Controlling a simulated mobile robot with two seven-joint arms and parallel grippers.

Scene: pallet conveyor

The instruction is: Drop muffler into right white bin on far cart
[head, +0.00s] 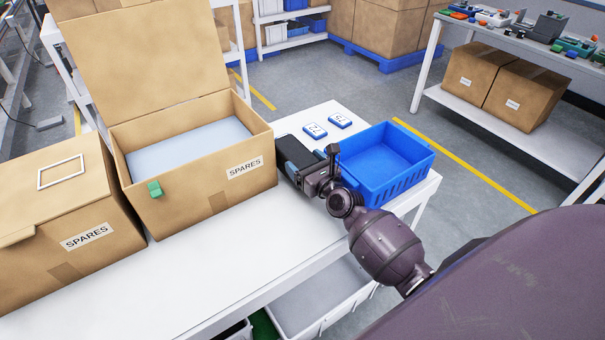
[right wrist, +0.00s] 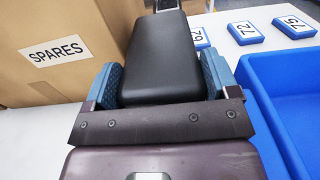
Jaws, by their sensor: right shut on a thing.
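My right gripper (head: 292,155) is shut on a black, block-shaped thing (right wrist: 158,55), which may be the muffler. Blue finger pads press on both of its sides in the right wrist view, between the fingers (right wrist: 160,85). The gripper is over the white table, between the open SPARES box and the blue bin. A far white rack (head: 292,42), probably the far cart, stands at the top of the head view. It carries small white bins (head: 275,34) and blue ones; their details are too small to tell. My left gripper is out of view.
The open SPARES box (head: 205,195) is left of the gripper, with a closed box (head: 65,215) beyond it. A blue bin (head: 400,185) is close on the right. Number plates (head: 314,130) lie behind. A grey-white bin (head: 320,305) sits below the table (head: 230,255).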

